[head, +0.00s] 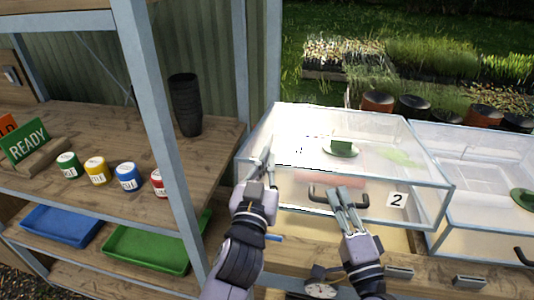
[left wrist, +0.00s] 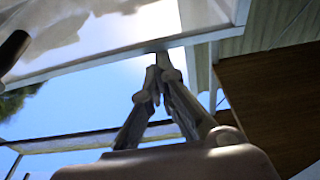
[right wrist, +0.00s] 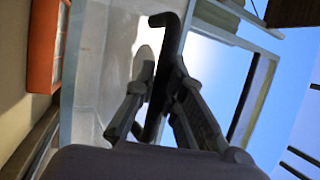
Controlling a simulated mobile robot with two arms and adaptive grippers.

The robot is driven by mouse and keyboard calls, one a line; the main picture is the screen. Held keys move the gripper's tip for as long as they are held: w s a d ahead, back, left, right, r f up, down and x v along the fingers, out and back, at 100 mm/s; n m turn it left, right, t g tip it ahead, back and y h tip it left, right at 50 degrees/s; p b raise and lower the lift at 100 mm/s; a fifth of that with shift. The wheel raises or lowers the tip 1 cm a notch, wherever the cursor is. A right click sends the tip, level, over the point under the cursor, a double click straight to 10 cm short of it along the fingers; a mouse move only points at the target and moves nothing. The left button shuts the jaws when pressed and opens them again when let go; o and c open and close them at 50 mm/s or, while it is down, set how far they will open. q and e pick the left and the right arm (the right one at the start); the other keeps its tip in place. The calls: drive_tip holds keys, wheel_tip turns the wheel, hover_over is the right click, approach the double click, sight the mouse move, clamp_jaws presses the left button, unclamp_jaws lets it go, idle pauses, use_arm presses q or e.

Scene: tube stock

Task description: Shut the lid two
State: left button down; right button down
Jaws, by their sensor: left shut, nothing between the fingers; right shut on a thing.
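Lid two (head: 425,170) is a clear box-like cover with a pale frame and a white "2" label (head: 397,200), at the centre right of the head view. Its black bar handle (head: 318,192) is on the front face. My right gripper (head: 340,193) is shut on this handle, which also runs between its fingers in the right wrist view (right wrist: 170,45). My left gripper (head: 264,162) is shut and empty by the lid's left side; in the left wrist view its tips (left wrist: 160,62) are at a pale frame edge. I cannot tell how far the lid is open.
A neighbouring clear cover (head: 480,160) stands close on the right. A wooden shelf unit (head: 210,150) with a blue-grey post (head: 160,130) is on the left, holding paint-like tins, a dark stack of pots (head: 186,105) and trays. Dark pots stand behind the covers.

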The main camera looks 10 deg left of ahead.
sight(266, 177)
use_arm(q)
drive_tip(key=shift+f, duration=0.15)
use_arm(e)
drive_tip(key=shift+d, duration=0.1)
use_arm(q)
drive_tip(key=f, duration=0.1)
drive_tip(key=s+f, duration=0.1)
drive_tip(key=f, duration=0.1)
drive_tip(key=shift+s, duration=0.1)
use_arm(e)
drive_tip(key=c, duration=1.9)
unclamp_jaws()
